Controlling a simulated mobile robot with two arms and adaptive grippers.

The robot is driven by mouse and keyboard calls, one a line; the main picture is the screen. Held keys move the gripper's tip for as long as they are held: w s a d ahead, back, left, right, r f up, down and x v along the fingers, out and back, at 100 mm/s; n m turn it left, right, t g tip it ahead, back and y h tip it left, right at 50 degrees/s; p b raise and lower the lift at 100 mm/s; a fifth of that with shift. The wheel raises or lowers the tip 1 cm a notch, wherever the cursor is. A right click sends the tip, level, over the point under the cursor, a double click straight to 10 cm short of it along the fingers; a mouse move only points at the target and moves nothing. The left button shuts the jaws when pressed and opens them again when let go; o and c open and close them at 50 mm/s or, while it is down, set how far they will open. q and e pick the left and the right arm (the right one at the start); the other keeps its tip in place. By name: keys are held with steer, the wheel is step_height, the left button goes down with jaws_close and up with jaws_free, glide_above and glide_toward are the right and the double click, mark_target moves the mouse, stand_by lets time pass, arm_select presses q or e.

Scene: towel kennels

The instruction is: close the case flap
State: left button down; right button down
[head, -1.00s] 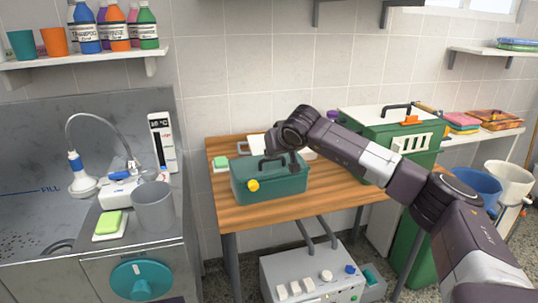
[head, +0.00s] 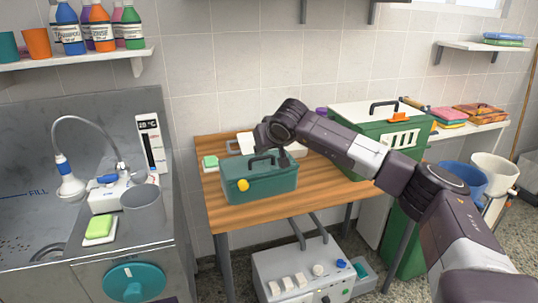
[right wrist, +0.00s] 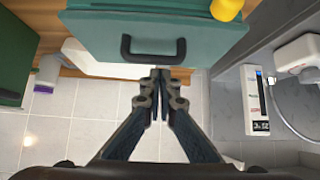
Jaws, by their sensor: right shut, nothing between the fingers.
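The teal case (head: 260,184) stands on the wooden table, with a black handle (head: 262,158) on top and a yellow knob (head: 243,185) on its front. Its top looks down flat in the head view; I cannot make out a separate raised flap. My right gripper (head: 284,160) is at the case's back right, just beyond the handle. In the right wrist view, my right gripper (right wrist: 160,72) is shut and empty, its tips close to the edge of the teal top (right wrist: 150,38). I cannot tell whether they touch. My left gripper is not in view.
A white tray-like thing (head: 245,142) lies behind the case, and a green sponge (head: 210,162) is left of it. A larger green box (head: 375,125) with a white top stands to the right. The table's front strip (head: 300,198) is clear. A steel sink is at left.

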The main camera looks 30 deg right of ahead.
steer(key=s+a+r+b, duration=0.1)
steer(key=s+b, duration=0.2)
steer(key=s, duration=0.6)
steer(key=shift+s+a, duration=0.2)
steer(key=shift+a, duration=0.2)
